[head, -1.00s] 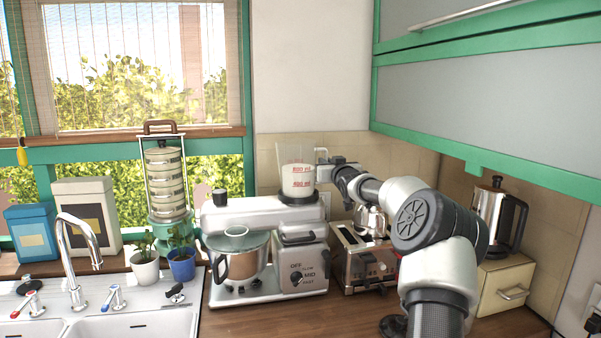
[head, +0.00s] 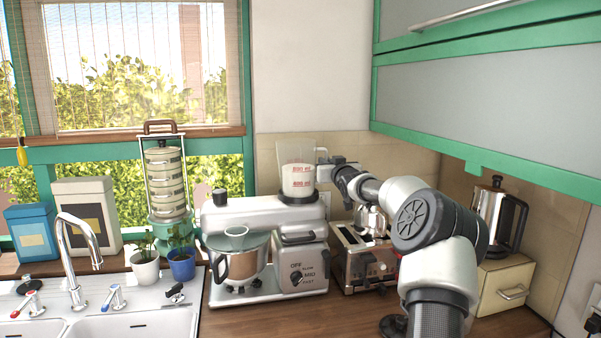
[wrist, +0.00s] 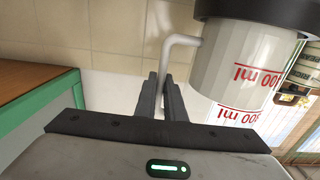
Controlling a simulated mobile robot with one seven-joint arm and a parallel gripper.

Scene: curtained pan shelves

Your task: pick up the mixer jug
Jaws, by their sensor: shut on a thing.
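The mixer jug (head: 297,180), clear and pale with red measure marks, is upright on top of the white stand mixer (head: 245,216). I cannot tell whether its dark base touches the mixer. My gripper (head: 323,165) reaches in from the right and is shut on the jug's handle. In the wrist view the jug (wrist: 235,75) fills the upper right, and its white handle (wrist: 167,48) runs down between the fingertips of my gripper (wrist: 163,82). The fingers hide the lower part of the handle.
A chrome toaster (head: 365,258) and a kettle (head: 371,220) stand below my arm. A coffee pot (head: 497,213) sits on a cream box (head: 503,287) to the right. Wall cabinets (head: 490,90) hang above right. Stacked tins (head: 166,185) and potted plants (head: 181,264) are left of the mixer.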

